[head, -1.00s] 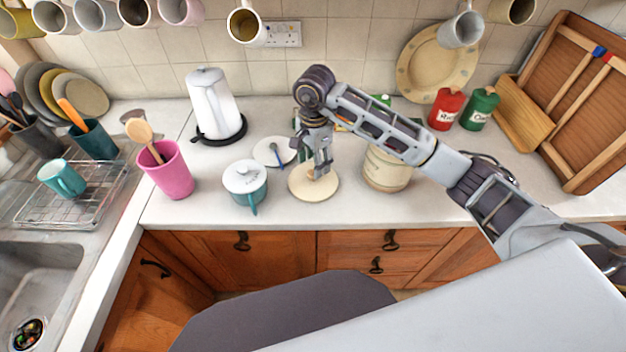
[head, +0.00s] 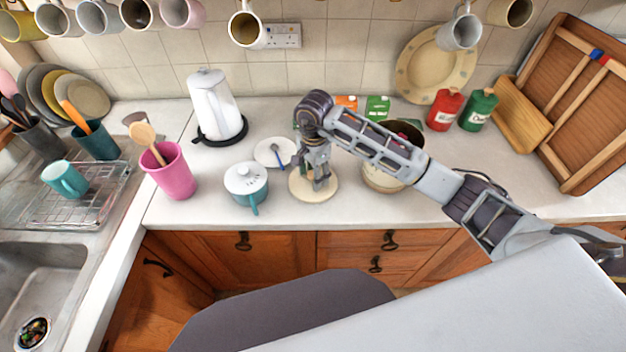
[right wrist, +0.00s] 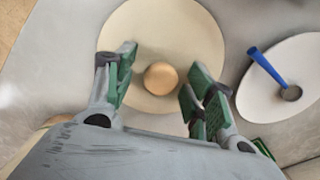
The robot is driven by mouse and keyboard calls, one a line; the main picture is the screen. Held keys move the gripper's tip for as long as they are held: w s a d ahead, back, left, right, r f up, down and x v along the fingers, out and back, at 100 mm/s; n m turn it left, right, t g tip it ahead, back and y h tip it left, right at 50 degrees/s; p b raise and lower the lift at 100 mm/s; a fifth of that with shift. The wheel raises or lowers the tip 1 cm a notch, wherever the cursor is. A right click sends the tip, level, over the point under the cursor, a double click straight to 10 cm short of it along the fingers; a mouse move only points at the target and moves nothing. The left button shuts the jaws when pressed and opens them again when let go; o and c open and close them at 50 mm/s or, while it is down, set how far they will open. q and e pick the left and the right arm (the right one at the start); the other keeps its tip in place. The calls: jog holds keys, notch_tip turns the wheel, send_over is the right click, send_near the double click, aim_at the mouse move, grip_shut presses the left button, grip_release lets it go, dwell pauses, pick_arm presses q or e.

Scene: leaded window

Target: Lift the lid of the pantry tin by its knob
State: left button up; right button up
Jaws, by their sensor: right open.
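The pantry tin (head: 382,183) is cream and stands on the counter behind my right forearm, which hides part of it. Its top is uncovered and the inside looks dark. The round cream lid (head: 300,191) lies flat on the counter to the left of the tin. The lid (right wrist: 197,35) also shows in the right wrist view, with its round wooden knob (right wrist: 161,78) up. My right gripper (head: 320,184) is open above the lid. In the wrist view its fingers stand apart, one on each side of the knob, with gaps visible. My left gripper is out of view.
A white saucer with a blue-handled spoon (head: 268,151) lies behind. A kettle (head: 213,105), a pink holder (head: 171,172), cartons (head: 377,107) and red and green canisters (head: 445,109) stand around.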

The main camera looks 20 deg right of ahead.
jog(key=shift+f, duration=0.15)
dwell(0.3)
grip_shut()
notch_tip(320, 180, up, 8)
jog(key=shift+r+b, duration=0.25)
jog(key=shift+b, duration=0.45)
jog(key=shift+r, duration=0.75)
